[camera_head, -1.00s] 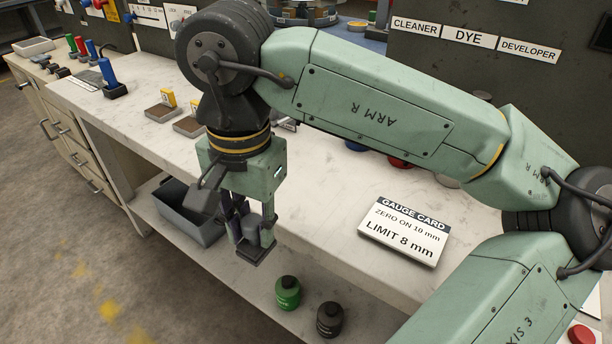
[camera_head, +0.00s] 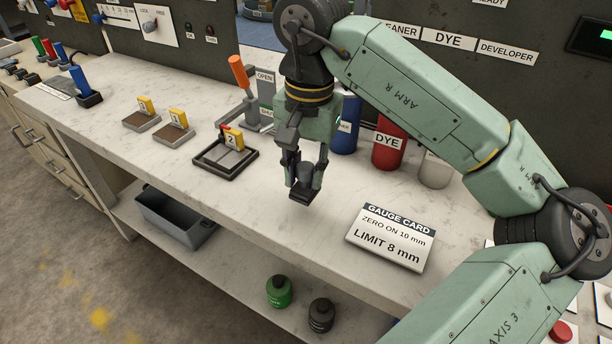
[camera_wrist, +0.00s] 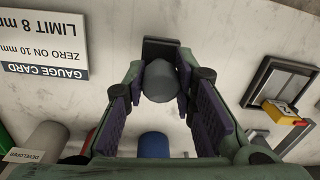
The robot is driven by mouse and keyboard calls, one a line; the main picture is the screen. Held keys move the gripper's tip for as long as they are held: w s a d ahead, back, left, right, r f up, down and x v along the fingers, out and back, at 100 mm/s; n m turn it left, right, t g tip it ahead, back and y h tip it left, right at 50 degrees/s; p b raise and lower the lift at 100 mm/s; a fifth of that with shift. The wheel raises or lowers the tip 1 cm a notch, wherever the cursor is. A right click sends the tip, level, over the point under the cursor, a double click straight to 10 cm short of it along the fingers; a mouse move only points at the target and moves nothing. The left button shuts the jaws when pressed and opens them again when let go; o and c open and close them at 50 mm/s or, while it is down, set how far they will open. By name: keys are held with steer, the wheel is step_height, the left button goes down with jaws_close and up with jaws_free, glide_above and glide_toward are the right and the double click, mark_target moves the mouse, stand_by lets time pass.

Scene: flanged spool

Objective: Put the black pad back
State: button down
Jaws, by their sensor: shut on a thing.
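My gripper (camera_head: 304,176) is shut on the grey knob of the black pad (camera_head: 300,197) and holds it over the white counter (camera_head: 330,215), left of the gauge card. A gap between pad and counter is hard to judge. In the wrist view the grey knob (camera_wrist: 160,82) sits between my fingers, and the dark pad (camera_wrist: 161,46) shows beyond it. A black-rimmed tray (camera_head: 240,172) with a grey plate and a yellow tag "2" stands on the counter to the left. Two brown pads with yellow tags (camera_head: 174,137) (camera_head: 142,122) lie further left.
The gauge card (camera_head: 391,236) lies right of my gripper. Behind stand the blue bottle (camera_head: 346,125), red "DYE" bottle (camera_head: 389,148), a whitish bottle and an orange-handled lever (camera_head: 239,72). A grey bin (camera_head: 178,222) and green and black bottles are on the lower shelf.

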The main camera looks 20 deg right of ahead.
mark_target(306, 185)
steer(key=shift+w+d+f, duration=0.1)
step_height(306, 185, down, 3)
steer(key=shift+r+p, duration=0.1)
steer(key=shift+p, duration=0.55)
steer(key=shift+f, duration=0.3)
steer(key=shift+f, duration=0.1)
steer(key=shift+f+b, duration=0.15)
steer(key=shift+b, duration=0.2)
steer(key=c, duration=1.3)
jaws_free()
